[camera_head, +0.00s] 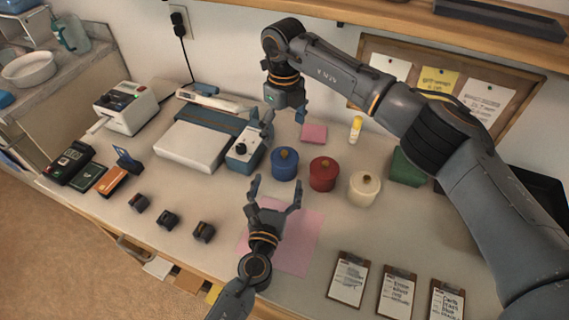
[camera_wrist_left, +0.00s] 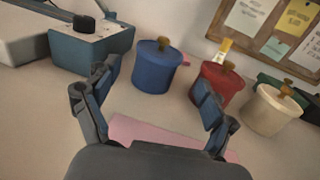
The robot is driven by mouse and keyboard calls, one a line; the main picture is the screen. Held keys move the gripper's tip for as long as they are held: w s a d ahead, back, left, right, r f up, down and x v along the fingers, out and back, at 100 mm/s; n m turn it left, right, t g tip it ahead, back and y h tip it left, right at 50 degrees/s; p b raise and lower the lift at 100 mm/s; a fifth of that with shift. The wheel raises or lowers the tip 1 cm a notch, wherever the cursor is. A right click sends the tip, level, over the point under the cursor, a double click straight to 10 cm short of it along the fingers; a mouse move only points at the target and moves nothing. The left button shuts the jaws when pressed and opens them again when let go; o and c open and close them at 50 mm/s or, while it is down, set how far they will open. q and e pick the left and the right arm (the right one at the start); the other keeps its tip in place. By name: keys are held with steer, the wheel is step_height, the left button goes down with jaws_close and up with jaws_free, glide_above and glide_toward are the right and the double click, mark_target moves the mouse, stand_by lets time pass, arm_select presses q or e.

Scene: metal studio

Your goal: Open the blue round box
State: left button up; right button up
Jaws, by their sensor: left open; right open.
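The blue round box (camera_head: 284,166) stands upright on the table with its lid on and a brown knob on top. It also shows in the left wrist view (camera_wrist_left: 153,70), ahead of the fingers. My left gripper (camera_head: 273,186) is open and empty, in front of the blue box and apart from it. My right gripper (camera_head: 286,122) is open above and behind the blue box, its fingers pointing down; nothing shows in it.
A red round box (camera_head: 323,175) and a white round box (camera_head: 364,188) stand to the right of the blue one. A blue-and-white device (camera_head: 244,152) stands close on its left. A pink sheet (camera_head: 306,240) lies in front. Several clipboards lie at the front right.

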mark_target(282, 169)
arm_select(q)
steer(key=w, duration=0.2)
steer(key=w+d, duration=0.1)
steer(key=w, duration=0.5)
steer(key=shift+w+d, duration=0.1)
steer(key=shift+d, duration=0.2)
arm_select(e)
steer(key=shift+w, duration=0.1)
arm_select(q)
steer(key=c, duration=1.3)
steer(key=shift+c, duration=0.9)
arm_select(e)
steer(key=shift+o, duration=0.9)
steer(key=shift+s+d+r+n+y, duration=0.25)
steer(key=shift+d+r+n+y, duration=0.15)
steer(key=shift+y, duration=0.1)
step_height(282, 169, up, 3)
steer(key=s+d+n+t+y, duration=0.1)
steer(key=s+d+t+y, duration=0.1)
steer(key=shift+h, duration=0.3)
steer(key=x, duration=1.2)
steer(key=shift+d, duration=0.15)
steer(key=shift+c, duration=0.2)
